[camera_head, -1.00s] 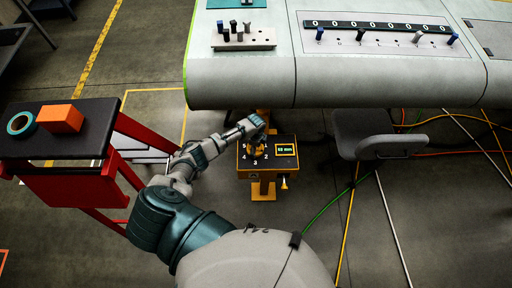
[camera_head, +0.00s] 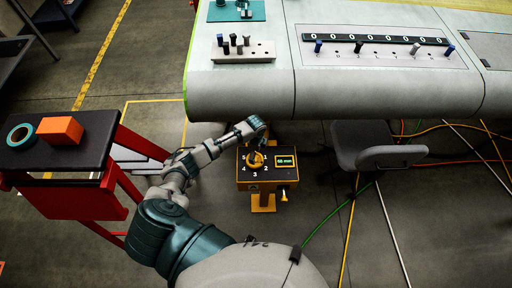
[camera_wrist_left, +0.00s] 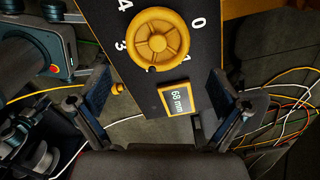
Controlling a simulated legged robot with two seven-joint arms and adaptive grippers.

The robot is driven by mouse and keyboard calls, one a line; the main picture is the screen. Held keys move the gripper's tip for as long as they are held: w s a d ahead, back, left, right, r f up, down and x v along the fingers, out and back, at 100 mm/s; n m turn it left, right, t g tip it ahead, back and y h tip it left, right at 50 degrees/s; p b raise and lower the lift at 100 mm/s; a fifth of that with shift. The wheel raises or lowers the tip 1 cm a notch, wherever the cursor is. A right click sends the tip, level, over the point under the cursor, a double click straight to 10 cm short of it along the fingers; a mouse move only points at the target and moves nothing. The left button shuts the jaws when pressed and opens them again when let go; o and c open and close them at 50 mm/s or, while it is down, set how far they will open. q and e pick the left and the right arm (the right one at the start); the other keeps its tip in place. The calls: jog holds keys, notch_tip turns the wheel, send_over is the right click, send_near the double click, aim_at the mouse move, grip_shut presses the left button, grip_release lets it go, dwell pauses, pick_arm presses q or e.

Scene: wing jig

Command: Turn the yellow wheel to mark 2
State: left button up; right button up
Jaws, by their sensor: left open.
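The yellow wheel (camera_head: 256,160) sits on top of a yellow-sided control box (camera_head: 267,170) with a black face and white number marks. In the left wrist view the wheel (camera_wrist_left: 158,40) has a small dark notch at its lower edge. Marks 4, 3 and 0 show around it there, and I cannot tell for certain which mark the notch points to. My left gripper (camera_head: 257,124) is just beyond the wheel, apart from it. Its open fingers (camera_wrist_left: 160,98) stand either side of the box's lower part in the wrist view, with nothing between them held.
A small display (camera_wrist_left: 176,98) on the box reads 68 mm. The large grey wing panel (camera_head: 240,92) overhangs close behind my left gripper. A red stand with a dark top (camera_head: 90,150) carries an orange block (camera_head: 60,130) and a teal ring (camera_head: 20,135). Cables lie on the right floor.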

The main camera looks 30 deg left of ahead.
pick_arm(q)
notch_tip(320, 180, up, 6)
jog(key=shift+f, duration=0.25)
dwell(0.4)
